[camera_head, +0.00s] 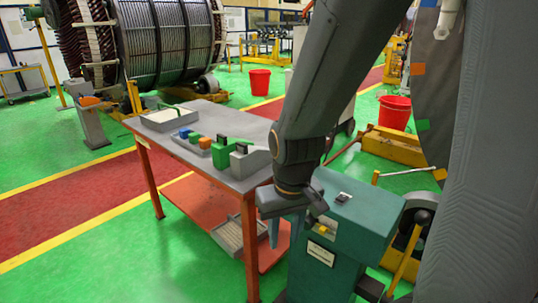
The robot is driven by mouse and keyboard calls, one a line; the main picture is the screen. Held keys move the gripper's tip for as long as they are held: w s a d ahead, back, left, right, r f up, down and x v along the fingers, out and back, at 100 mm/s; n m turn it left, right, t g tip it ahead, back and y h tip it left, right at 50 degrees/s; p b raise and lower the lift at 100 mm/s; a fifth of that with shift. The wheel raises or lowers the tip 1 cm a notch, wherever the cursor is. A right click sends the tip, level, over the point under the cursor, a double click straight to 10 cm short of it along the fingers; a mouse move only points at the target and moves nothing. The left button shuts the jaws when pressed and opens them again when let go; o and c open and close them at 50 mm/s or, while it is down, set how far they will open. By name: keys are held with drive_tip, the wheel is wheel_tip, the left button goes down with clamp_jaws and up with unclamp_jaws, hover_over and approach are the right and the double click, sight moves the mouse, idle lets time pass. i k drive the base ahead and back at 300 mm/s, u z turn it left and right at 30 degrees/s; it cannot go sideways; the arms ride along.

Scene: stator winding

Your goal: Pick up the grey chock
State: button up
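The grey chock (250,162) is a wedge-shaped block with a dark piece on top. It sits at the near right end of the grey-topped table (186,149). A green chock (223,155), also with a dark piece on top, stands just left of it. My gripper (286,228) hangs fingers down, to the right of and nearer than the grey chock, off the table's edge. It is apart from the chock. Its fingers look parted, with nothing seen between them. The arm passes close to the chock's right side.
Small blue, green and orange blocks (205,142) and a pale tray (168,118) are farther along the table. A teal machine (345,215) stands right beside my gripper. A crate (238,233) lies on the lower shelf. Open green floor lies at left.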

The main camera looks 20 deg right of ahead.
sight(247, 160)
drive_tip(key=u, duration=2)
drive_tip(key=i, duration=2.75)
drive_tip(key=z, duration=3.45)
